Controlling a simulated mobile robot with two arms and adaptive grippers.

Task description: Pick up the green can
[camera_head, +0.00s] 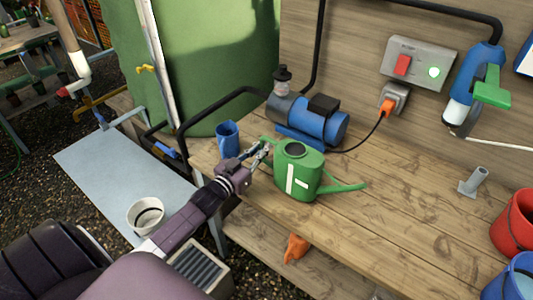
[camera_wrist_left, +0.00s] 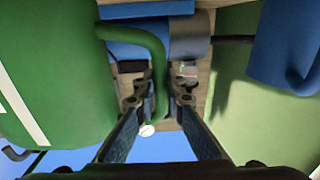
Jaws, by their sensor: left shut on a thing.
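The green can (camera_head: 298,172), a watering can with a white marking and a long spout pointing right, stands upright on the wooden bench in the head view. My left gripper (camera_head: 265,151) is at its left side, shut on the can's handle. In the left wrist view the curved green handle (camera_wrist_left: 157,60) runs down between the two fingers of the left gripper (camera_wrist_left: 162,102), and the can's body (camera_wrist_left: 60,85) fills the left side. I cannot tell any gap under the can. My right gripper is not in view.
A blue pump (camera_head: 318,124) stands close behind the can. A blue jug (camera_head: 228,139) is left of it, near the gripper. Red (camera_head: 515,226) and blue (camera_head: 512,284) buckets stand at the far right. The bench right of the spout is mostly clear.

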